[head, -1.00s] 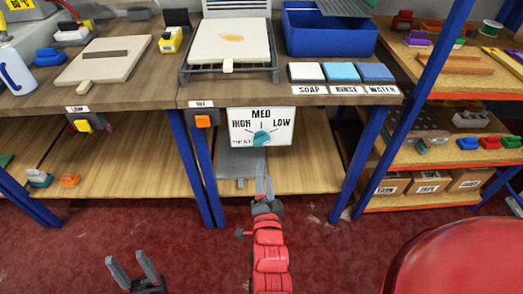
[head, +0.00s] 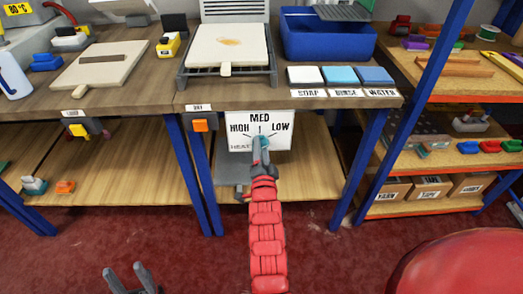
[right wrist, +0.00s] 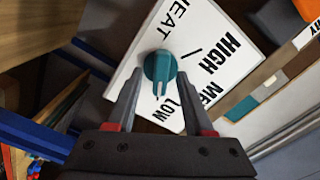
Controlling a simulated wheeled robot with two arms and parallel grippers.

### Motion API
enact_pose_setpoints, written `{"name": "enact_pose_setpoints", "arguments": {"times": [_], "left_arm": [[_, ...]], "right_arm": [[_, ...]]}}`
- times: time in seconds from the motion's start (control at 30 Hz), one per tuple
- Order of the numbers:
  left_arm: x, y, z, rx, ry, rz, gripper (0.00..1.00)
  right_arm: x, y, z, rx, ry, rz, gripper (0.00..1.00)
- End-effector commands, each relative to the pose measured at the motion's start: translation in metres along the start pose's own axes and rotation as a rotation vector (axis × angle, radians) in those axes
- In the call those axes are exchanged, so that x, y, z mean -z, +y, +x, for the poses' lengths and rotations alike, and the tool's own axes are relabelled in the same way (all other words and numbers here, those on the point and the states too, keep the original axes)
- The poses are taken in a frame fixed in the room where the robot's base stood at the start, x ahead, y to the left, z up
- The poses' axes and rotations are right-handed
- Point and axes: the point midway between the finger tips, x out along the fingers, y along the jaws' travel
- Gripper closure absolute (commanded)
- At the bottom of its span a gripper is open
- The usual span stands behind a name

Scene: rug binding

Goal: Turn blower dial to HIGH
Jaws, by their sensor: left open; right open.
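The blower dial is a teal knob (head: 262,143) on a white panel (head: 240,138) under the table, marked HIGH, MED and LOW. In the right wrist view the teal knob (right wrist: 160,66) shows clearly, and its ridge points down the picture, toward the LOW side. My right gripper (head: 261,146) is open in front of the panel. In the right wrist view its fingers (right wrist: 160,82) lie on either side of the knob; contact is not clear. My left gripper (head: 129,275) is open and empty, low above the red floor.
Above the panel, the wooden table (head: 215,97) holds a press (head: 228,50), a blue bin (head: 325,38) and SOAP, RINSE and WATER pads. An orange switch (head: 199,125) sits left of the panel. Blue table legs (head: 358,165) stand either side.

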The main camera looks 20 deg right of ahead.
Motion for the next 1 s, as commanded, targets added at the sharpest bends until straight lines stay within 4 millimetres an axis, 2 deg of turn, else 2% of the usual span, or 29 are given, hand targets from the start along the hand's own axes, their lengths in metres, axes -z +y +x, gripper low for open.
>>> {"name": "enact_pose_setpoints", "arguments": {"times": [0.03,0.07,0.3,0.77,1.0], "left_arm": [[0.0,0.0,0.0,0.0,0.0,0.0,0.5],[0.0,0.0,0.0001,0.0,0.0,0.0,0.5],[0.0,0.0,0.0,0.0,0.0,0.0,0.5],[-0.0001,0.0,-0.0005,0.0,0.0,0.0,0.5],[-0.0004,0.0001,-0.0022,0.0,0.0,0.0,0.5]], "right_arm": [[-0.0001,-0.0001,-0.0001,0.0,0.0,0.0,0.51],[-0.0001,-0.0001,-0.0001,0.0,0.0,0.0,0.56],[-0.0001,-0.0002,-0.0002,0.0,0.0,0.0,1.0],[-0.0003,0.0001,-0.0003,0.0,0.0,-0.029,1.0],[-0.0004,-0.0002,-0.0003,0.001,0.0,-0.154,1.0]]}}
